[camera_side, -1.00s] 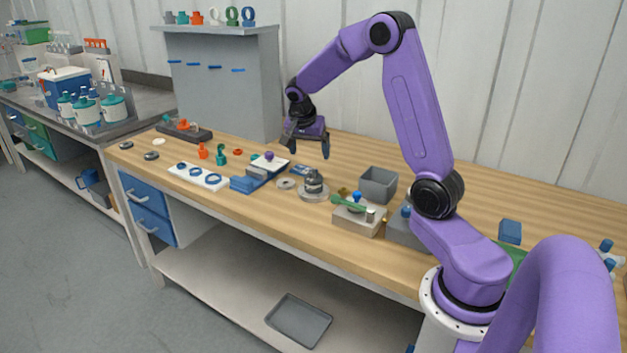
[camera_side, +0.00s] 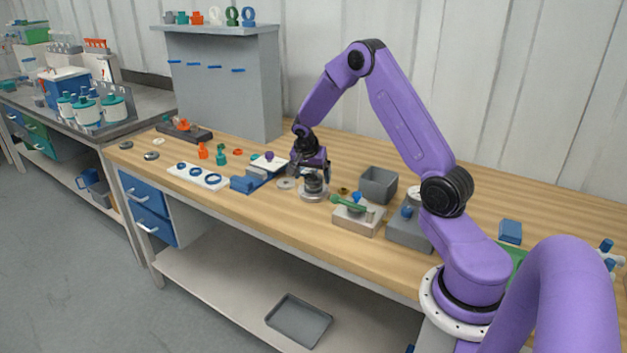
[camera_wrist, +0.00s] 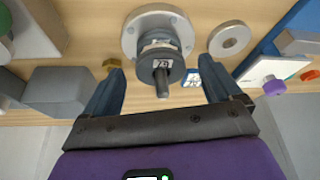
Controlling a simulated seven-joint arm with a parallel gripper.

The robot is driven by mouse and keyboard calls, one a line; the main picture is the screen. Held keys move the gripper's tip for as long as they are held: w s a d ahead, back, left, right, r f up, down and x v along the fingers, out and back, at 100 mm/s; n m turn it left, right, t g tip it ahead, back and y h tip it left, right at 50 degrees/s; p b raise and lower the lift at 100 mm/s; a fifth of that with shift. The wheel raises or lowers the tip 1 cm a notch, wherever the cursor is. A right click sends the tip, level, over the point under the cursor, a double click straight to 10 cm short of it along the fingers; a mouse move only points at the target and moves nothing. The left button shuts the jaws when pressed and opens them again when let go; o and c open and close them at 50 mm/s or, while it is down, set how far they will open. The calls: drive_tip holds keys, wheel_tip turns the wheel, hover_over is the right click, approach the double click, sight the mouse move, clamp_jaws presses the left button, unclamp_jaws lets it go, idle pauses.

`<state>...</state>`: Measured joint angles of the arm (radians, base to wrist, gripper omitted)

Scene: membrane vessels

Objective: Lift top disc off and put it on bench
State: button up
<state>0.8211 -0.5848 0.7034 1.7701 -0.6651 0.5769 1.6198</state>
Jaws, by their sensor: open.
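A small stack of dark grey discs (camera_side: 313,184) stands on a round light grey flanged base (camera_side: 313,196) on the bench (camera_side: 270,222). My gripper (camera_side: 312,174) is open and empty, just above the stack. In the wrist view its two fingers (camera_wrist: 162,88) stand on either side of the post, apart from it. The side view hides part of the stack behind the fingers.
A flat grey ring (camera_side: 286,183) lies left of the stack, and it also shows in the wrist view (camera_wrist: 230,30). A blue fixture (camera_side: 249,184) stands farther left.

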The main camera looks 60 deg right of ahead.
drive_tip(key=shift+f, duration=0.15)
drive_tip(key=c, duration=1.1)
drive_tip(key=shift+c, duration=0.2)
